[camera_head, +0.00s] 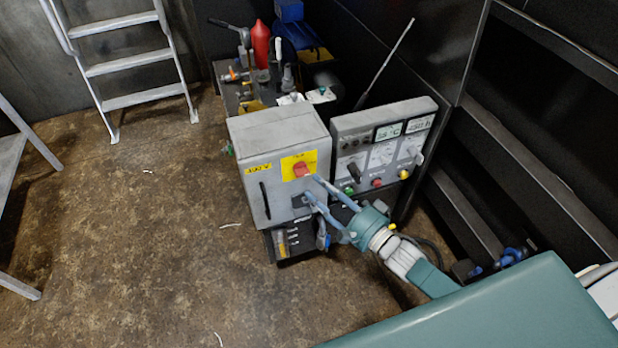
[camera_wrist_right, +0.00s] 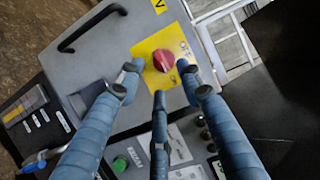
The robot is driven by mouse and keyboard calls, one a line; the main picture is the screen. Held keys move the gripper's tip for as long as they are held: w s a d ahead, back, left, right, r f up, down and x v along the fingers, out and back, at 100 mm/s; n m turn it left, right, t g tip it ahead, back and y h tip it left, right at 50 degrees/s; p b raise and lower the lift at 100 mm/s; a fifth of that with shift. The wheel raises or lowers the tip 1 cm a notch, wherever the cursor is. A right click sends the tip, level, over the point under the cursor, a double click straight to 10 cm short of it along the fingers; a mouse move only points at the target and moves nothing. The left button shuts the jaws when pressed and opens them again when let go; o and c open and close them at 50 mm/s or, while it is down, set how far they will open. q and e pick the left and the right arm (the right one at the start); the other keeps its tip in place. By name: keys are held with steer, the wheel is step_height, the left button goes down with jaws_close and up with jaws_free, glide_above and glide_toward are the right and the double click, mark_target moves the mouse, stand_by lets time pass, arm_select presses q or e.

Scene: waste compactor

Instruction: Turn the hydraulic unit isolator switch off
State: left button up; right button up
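The isolator switch is a red rotary knob (camera_head: 301,169) on a yellow plate (camera_head: 291,177), on the front of a grey cabinet (camera_head: 252,145). In the right wrist view the knob (camera_wrist_right: 164,60) lies just beyond my fingertips. My right gripper (camera_head: 313,187) comes from the lower right, its fingers spread and pointing at the plate. In the right wrist view the gripper (camera_wrist_right: 158,78) is open, with fingertips left, right and below the knob. Contact with the knob cannot be told. The knob's exact setting is unclear. My left gripper is not in view.
A control panel (camera_head: 385,150) with gauges, a black lever and coloured buttons stands right of the cabinet. A black handle (camera_head: 265,200) is on the cabinet front. A cluttered bench (camera_head: 235,100) with a red bottle (camera_head: 261,45) lies behind.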

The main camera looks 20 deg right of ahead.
mark_target(301, 171)
steer(key=x, duration=0.5)
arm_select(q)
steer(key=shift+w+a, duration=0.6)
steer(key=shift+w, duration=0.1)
arm_select(e)
jaws_close()
